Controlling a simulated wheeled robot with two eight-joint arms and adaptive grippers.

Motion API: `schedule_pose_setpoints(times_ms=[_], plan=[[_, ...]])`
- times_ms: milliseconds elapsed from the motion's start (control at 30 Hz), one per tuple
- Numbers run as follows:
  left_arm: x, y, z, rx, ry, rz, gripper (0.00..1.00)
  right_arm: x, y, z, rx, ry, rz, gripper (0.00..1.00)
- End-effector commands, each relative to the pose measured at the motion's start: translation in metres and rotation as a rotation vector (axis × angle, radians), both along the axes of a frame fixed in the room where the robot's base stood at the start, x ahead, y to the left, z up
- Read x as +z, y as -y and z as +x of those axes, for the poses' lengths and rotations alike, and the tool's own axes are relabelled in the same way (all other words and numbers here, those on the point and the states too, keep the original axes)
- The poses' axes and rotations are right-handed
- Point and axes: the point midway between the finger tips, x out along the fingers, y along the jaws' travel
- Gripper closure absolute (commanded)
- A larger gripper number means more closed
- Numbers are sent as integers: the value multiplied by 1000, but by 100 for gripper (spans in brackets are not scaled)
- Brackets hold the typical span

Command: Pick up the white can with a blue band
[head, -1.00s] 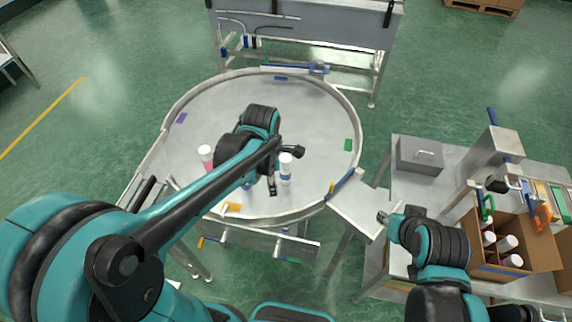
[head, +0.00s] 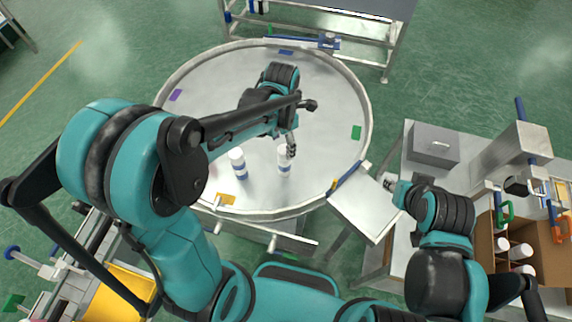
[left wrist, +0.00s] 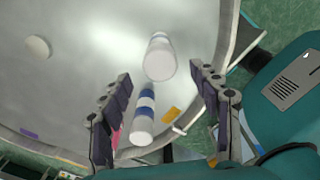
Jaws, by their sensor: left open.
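Two white cans with blue bands stand on the round metal table: one (head: 237,163) is left of my left gripper (head: 292,147), the other (head: 284,165) is just below it in the head view. Another white can (left wrist: 160,55) shows beyond the fingertips. The fingers hold nothing. A pink patch (left wrist: 115,137) is mostly hidden behind the left finger. My right gripper (head: 389,181) is by the side chute; its opening is unclear.
The round table (head: 330,90) has a raised rim and coloured patches. A metal chute (head: 365,205) joins it to a side bench with a grey box (head: 433,143) and a carton (head: 485,250) of cans. A round white object (left wrist: 37,47) stands farther off.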

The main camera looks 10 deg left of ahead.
Motion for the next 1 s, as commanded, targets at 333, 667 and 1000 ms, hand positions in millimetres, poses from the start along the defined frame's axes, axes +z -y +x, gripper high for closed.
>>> schedule_pose_setpoints(times_ms=[333, 667, 1000], plan=[[-34, 0, 0, -1, 0, 0, 38, -17, 0, 0, 0, 0, 0, 65], [-80, 4, -4, -1, 1, 0, 38, -24, 0, 0, 0, 0, 0, 65], [-91, 4, -5, -1, 1, 0, 38, -25, 0, 0, 0, 0, 0, 65]])
